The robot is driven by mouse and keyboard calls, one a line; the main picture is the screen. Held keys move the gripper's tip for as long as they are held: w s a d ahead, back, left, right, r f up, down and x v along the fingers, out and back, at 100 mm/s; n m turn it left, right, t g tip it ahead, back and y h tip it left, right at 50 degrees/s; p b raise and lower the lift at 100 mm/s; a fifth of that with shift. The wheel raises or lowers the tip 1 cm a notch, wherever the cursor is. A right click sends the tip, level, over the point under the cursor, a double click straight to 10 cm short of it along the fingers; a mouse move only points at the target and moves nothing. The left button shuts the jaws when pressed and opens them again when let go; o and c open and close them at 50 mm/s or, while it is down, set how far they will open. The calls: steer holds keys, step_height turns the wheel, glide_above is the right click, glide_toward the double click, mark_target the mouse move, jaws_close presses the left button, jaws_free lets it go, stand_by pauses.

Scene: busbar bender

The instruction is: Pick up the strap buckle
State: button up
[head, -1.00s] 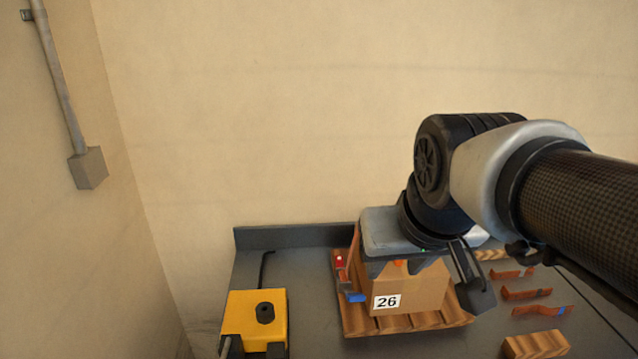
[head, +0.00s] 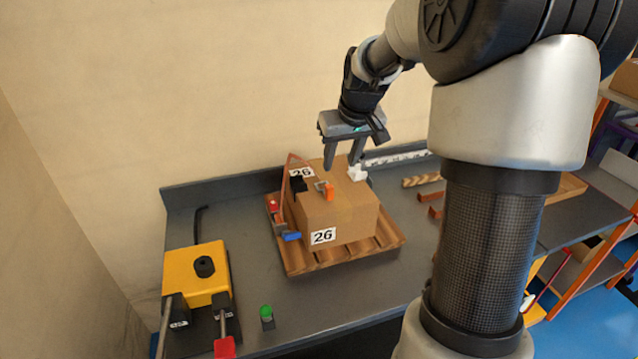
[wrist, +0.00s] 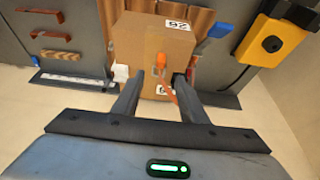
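A brown cardboard box (head: 340,215) labelled 26 stands on a wooden pallet (head: 300,262) on the grey bench. On its top lies a small orange piece with a grey part beside it, which I take to be the strap buckle (head: 329,193); its orange part also shows in the wrist view (wrist: 161,61). My gripper (head: 343,162) is above the box top, pointing down, open and empty. In the wrist view the fingers (wrist: 159,80) are apart, with the orange piece beyond and between their tips. A black piece (head: 298,184) is partly hidden by the right finger in the wrist view.
A brown strap-like frame with a blue handle (head: 291,236) stands at the box's left side. A yellow machine (head: 195,272) and a green button (head: 266,312) are on the bench at left. Copper bars (head: 430,196) lie to the right. A wall stands behind.

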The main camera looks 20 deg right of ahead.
mark_target(330, 188)
steer(key=x, duration=1.4)
steer(key=shift+a+p, duration=0.15)
steer(key=shift+p, duration=0.2)
steer(key=shift+r, duration=0.1)
jaws_close()
